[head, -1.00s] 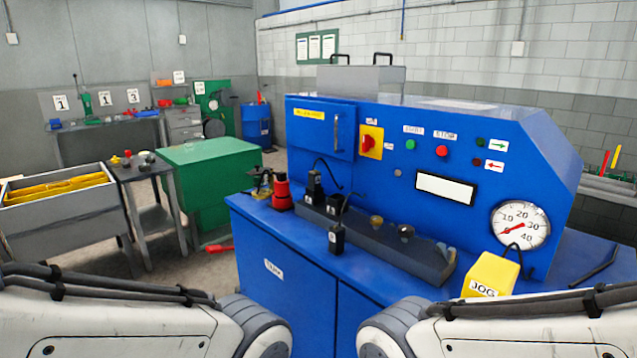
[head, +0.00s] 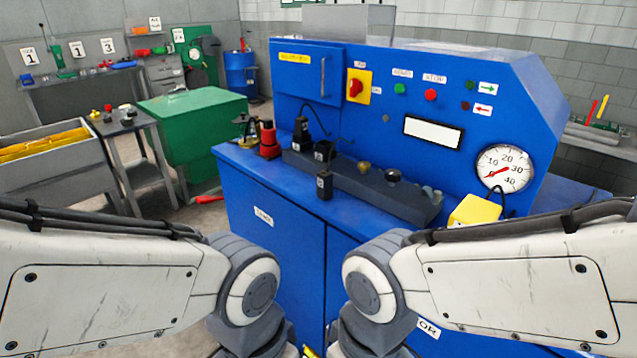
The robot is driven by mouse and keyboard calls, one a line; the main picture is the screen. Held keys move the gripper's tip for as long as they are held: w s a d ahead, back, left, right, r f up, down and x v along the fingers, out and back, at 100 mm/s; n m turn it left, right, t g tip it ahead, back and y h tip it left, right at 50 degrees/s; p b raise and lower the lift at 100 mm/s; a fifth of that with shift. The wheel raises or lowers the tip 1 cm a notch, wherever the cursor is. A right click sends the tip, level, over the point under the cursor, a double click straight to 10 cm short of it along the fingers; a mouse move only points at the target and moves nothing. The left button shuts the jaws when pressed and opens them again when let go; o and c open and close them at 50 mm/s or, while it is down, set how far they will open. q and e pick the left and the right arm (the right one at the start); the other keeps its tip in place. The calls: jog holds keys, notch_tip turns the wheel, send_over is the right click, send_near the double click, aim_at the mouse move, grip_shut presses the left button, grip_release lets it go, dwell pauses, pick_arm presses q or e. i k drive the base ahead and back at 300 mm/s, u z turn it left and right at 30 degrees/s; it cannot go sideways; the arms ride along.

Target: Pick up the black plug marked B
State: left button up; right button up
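Several black plugs are at the left end of a dark grey rail on the blue machine's ledge. One black plug (head: 302,128) stands upright at the back with a cable.
The rail (head: 375,192) also carries a brass knob (head: 364,168) and a dark knob (head: 393,175). A red-and-black object (head: 268,140) stands to its left. A yellow box (head: 474,211) stands at right. The blue machine (head: 450,75) rises behind. A green cabinet (head: 200,110) is at left.

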aim_at(324, 178)
jog(key=u, duration=1.4)
jog(key=i, duration=2.05)
jog(key=z, duration=2.9)
